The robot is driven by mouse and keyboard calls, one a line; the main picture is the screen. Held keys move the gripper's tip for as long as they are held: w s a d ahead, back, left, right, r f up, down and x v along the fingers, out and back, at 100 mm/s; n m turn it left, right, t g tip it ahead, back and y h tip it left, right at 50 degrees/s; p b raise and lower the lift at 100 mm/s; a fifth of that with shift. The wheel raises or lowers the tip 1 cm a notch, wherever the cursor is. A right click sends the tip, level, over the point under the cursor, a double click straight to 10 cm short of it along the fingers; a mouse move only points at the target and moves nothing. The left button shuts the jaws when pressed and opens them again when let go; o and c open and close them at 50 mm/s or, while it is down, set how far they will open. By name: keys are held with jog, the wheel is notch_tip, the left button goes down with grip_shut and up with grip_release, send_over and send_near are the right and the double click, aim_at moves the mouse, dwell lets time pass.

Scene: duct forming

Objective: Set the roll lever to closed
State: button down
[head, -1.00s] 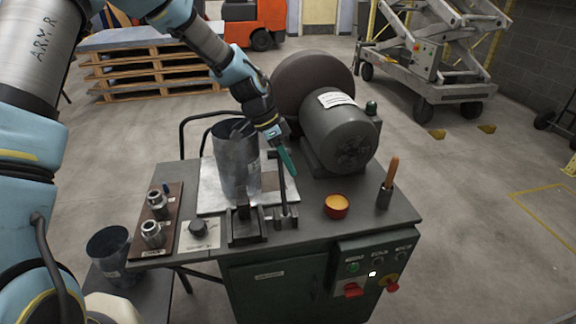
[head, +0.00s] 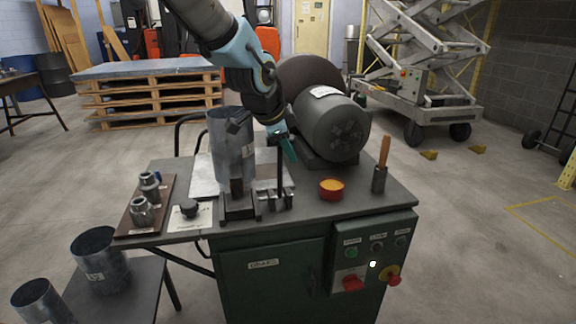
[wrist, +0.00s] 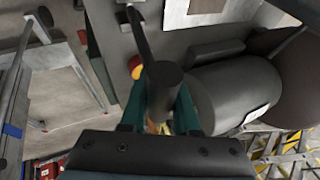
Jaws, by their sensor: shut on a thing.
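The roll lever (head: 279,178) is a dark bar standing nearly upright on the front part of the bench, just right of a grey metal cylinder (head: 230,150). My gripper (head: 287,144), with teal fingers, is at the lever's upper end. In the wrist view the lever's thick dark grip (wrist: 165,82) lies between the two fingers, and the gripper (wrist: 160,108) is shut on it. The fingers partly hide the grip in the head view. Any marking for the closed position is too small to read.
A grey motor (head: 335,127) stands close behind and right of my gripper. A red cup (head: 332,189) and a wooden-handled tool (head: 384,160) are to the right. Fittings on a brown board (head: 130,222) and a black knob (head: 189,208) are at left.

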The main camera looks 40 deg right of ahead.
jog(key=shift+s+a+f+t+h+b, duration=0.25)
jog(key=shift+s+t+b, duration=0.35)
jog(key=shift+b, duration=1.05)
jog(key=shift+s+a+f+t+h+b, duration=0.1)
jog(key=shift+s+a+t+h+b, duration=0.45)
jog(key=shift+b, duration=1.1)
jog(key=shift+s+d+y+b, duration=0.1)
jog(key=shift+s+y+b, duration=0.2)
jog(key=shift+b, duration=0.15)
jog(key=shift+s+a+f+b, duration=0.35)
jog(key=shift+s+b, duration=0.35)
jog(key=shift+b, duration=0.3)
jog(key=shift+s+a+f+b, duration=0.35)
jog(key=shift+s+b, duration=0.35)
jog(key=shift+b, duration=0.3)
jog(key=shift+s+a+f+b, duration=0.3)
jog(key=shift+s+b, duration=0.4)
jog(key=shift+b, duration=0.3)
jog(key=c, duration=0.7)
grip_release()
jog(key=shift+o, duration=0.2)
